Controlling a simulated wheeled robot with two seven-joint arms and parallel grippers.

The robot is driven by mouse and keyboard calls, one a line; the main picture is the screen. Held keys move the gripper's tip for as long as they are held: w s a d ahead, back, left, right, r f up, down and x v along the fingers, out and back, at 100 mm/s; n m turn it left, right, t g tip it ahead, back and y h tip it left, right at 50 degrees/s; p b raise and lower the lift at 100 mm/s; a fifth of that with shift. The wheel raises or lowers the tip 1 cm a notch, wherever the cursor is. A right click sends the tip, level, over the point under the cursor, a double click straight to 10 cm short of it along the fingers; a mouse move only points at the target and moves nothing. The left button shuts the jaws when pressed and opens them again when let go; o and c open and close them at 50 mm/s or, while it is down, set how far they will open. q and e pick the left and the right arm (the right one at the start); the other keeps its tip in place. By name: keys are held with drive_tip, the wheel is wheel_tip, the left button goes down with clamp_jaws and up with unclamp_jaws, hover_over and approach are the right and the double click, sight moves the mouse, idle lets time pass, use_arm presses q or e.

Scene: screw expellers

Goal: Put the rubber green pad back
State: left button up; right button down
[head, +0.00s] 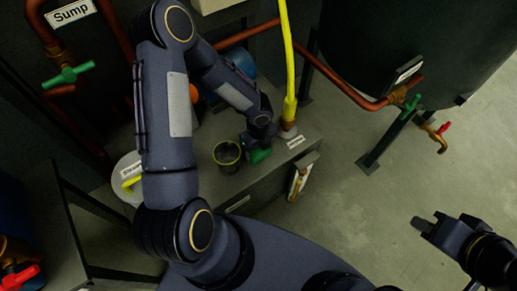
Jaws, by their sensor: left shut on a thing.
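The green pad (260,156) is at the tip of my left gripper (259,147), which is shut on it. The pad is small in the head view and partly hidden by the gripper. It is just above or at the grey bench top, close to the right of a dark round cup with a yellowish rim (228,153); I cannot tell whether it touches the bench. My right gripper (424,222) is over the floor at the right, away from the bench, with nothing visible in it. Its jaw opening is unclear.
The grey bench (268,181) carries a yellow upright pipe (288,60) just behind the pad. A large dark tank (420,40) and copper pipes (345,88) stand at the back right. A pale round lid (128,168) is at the left.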

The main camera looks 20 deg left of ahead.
use_arm(q)
drive_tip(key=shift+f, duration=0.1)
drive_tip(key=o, duration=0.6)
